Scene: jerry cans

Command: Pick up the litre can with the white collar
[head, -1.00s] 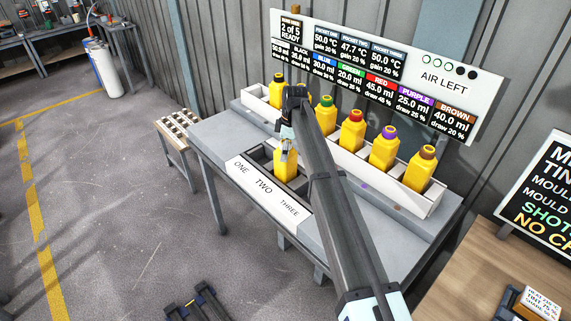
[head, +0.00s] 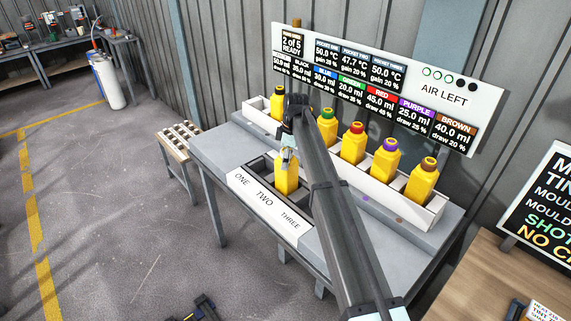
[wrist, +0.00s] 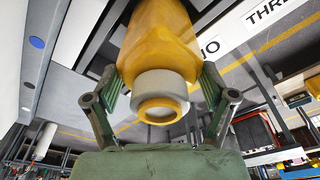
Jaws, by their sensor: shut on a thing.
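A yellow litre can with a white collar (wrist: 165,85) fills the upper middle of the wrist view, neck and yellow mouth towards the camera. My gripper (wrist: 162,85) has a finger on each side of it and is shut on it. In the head view the can (head: 285,180) is at the pocketed tray (head: 262,202) labelled ONE, TWO, THREE, near the TWO label. My gripper (head: 289,156) is at its top and hides its collar there. I cannot tell whether the can's base is resting in the pocket or raised.
Behind my arm, a white rack (head: 393,195) holds several yellow cans with coloured collars, including green (head: 327,125), red (head: 353,142), purple (head: 383,158) and brown (head: 422,180). A sign board (head: 385,85) stands behind it. Open floor (head: 120,220) lies left of the bench.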

